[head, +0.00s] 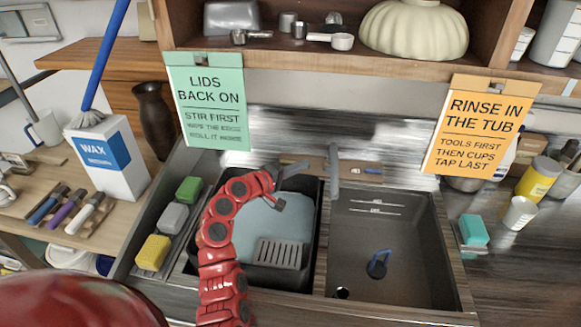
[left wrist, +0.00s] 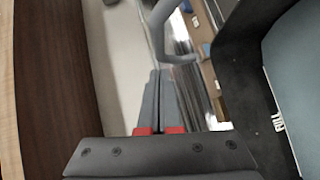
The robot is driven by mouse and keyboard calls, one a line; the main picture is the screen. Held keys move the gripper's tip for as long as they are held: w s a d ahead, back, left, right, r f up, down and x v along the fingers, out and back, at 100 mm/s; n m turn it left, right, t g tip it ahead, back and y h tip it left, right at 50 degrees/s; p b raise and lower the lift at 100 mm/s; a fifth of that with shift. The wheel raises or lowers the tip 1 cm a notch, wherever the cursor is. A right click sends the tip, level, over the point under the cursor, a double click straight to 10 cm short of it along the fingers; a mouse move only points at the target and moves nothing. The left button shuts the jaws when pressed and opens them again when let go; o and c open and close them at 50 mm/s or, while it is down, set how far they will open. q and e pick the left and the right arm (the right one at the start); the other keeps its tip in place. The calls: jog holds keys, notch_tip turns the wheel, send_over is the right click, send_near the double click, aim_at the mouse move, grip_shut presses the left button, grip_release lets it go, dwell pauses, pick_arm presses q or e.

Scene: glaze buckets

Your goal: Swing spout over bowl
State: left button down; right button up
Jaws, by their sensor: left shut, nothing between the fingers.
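The grey spout (head: 334,172) stands between the two sink bowls, pointing toward the front over the divider. Its curved end also shows at the top of the left wrist view (left wrist: 176,55). The left bowl holds a black tub (head: 318,205) of pale blue liquid (head: 262,222). The right bowl (head: 400,235) is grey and open. My left gripper (head: 303,166) is shut and empty, above the back of the tub, just left of the spout. Its closed fingers (left wrist: 160,75) point toward the spout with a gap visible. My right gripper is not in view.
A slotted grey piece (head: 277,253) sits at the tub's front. A blue-handled item (head: 378,264) lies in the right bowl. Sponges (head: 173,218) line the left edge. Two signs (head: 210,100) (head: 475,125) hang from the shelf above. Space right of the spout looks clear.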

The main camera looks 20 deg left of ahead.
aim_at(333, 168)
pick_arm(q)
jog(key=w+d+p, duration=0.1)
jog(key=w+d, duration=0.1)
jog(key=w+d+f+p, duration=0.1)
jog(key=w+d, duration=0.1)
jog(key=d, duration=0.1)
jog(key=shift+w+p, duration=0.1)
jog(key=shift+p, duration=0.25)
jog(key=shift+f, duration=0.1)
